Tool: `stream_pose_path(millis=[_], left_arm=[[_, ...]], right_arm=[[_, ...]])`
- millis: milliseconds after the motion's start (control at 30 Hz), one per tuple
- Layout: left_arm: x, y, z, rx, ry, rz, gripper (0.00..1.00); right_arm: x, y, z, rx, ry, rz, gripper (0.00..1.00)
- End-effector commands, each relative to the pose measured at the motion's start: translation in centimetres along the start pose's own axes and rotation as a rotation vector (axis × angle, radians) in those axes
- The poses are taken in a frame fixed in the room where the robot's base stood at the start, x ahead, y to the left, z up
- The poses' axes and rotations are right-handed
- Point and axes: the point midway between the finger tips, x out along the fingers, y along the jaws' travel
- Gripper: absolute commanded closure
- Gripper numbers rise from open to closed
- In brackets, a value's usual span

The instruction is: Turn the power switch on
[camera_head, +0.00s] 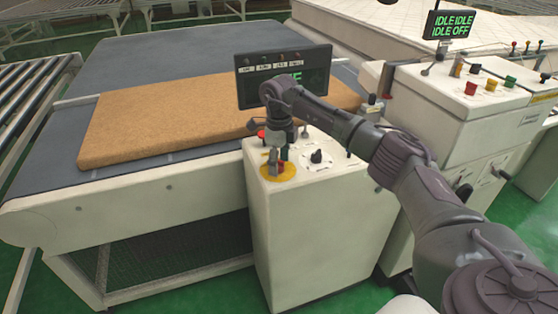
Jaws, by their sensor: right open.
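My right gripper (277,162) points down over a yellow disc (290,174) on top of the white control cabinet (300,230). Its fingers are around or just above a small red part at the disc's middle; I cannot tell whether they touch it. The gripper is open. Right of the disc, a black rotary knob (316,156) stands on a white dial plate, clear of the fingers. Which control is the power switch cannot be read from its label. The cabinet's dark display (252,88) shows green letters, partly hidden by my right arm. My left gripper is out of view.
A brown mattress (160,118) lies on the dark conveyor belt (150,60) behind the cabinet. Another white machine (480,110) with coloured buttons stands at right; its display (449,24) reads IDLE and OFF. Metal rollers (25,95) run along the left. Green floor shows at front left.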

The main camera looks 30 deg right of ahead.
Motion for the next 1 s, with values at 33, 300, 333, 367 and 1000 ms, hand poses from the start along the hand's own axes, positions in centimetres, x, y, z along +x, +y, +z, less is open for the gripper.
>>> stream_pose_path(millis=[33,300,333,367,1000], left_arm=[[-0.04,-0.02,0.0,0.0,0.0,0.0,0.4],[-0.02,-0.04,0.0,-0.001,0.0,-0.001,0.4],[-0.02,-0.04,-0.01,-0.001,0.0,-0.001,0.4],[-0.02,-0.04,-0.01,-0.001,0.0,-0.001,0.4],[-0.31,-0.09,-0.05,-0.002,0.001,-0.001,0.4]], right_arm=[[0.17,0.02,0.0,0.0,0.0,0.0,0.37],[0.26,0.02,0.02,0.0,-0.001,0.0,0.39],[0.26,0.02,0.02,0.0,-0.001,0.0,0.44],[0.25,0.02,0.02,0.0,-0.001,0.0,0.49],[0.12,0.01,0.04,0.059,-0.001,0.0,0.96]])
